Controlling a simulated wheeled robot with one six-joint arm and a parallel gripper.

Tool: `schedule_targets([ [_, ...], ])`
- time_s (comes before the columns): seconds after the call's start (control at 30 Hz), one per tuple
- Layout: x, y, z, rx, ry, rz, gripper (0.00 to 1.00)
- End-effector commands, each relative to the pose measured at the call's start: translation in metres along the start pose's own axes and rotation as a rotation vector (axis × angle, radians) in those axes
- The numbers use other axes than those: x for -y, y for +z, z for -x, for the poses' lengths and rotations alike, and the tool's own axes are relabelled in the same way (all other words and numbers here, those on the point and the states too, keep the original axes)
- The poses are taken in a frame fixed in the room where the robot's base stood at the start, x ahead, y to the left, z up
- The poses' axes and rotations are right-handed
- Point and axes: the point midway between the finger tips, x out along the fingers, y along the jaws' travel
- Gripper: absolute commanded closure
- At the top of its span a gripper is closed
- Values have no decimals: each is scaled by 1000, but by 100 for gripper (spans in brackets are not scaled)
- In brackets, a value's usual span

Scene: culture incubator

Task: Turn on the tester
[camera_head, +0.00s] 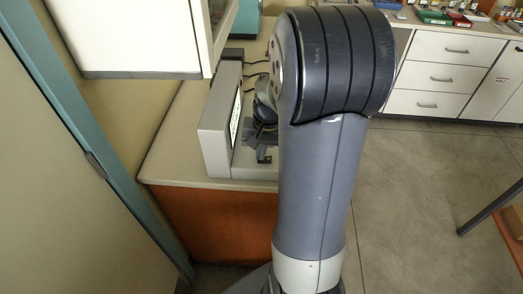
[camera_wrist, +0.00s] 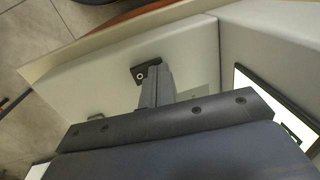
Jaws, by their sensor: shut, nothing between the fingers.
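The tester (camera_head: 216,134) is a light grey device with a tall panel and a low base, near the counter's front edge. In the wrist view its pale base (camera_wrist: 105,85) lies below my gripper, and its lit screen (camera_wrist: 275,112) is at the right. A small black block with a round pale centre (camera_wrist: 146,72) shows on the base beside my fingertips. My gripper (camera_wrist: 164,72) is shut and empty, pointing down over the base. I cannot tell whether it touches the black block. In the head view my arm partly hides the base and gripper.
A white cabinet (camera_head: 135,35) overhangs the counter at the upper left. Dark cables (camera_head: 256,64) lie behind the tester. The counter (camera_head: 170,155) has bare room left of the tester. White drawers (camera_head: 440,75) stand at the back right, with open floor before them.

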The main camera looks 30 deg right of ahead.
Motion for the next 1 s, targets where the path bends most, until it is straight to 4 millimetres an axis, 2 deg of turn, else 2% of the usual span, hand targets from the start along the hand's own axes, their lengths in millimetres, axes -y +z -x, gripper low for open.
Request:
schedule_targets([
  [0.43,-15,1,4,4,2,-1,100],
  [0.77,-15,1,5,3,1,0,100],
  [1.0,-12,0,22,2,1,2,100],
])
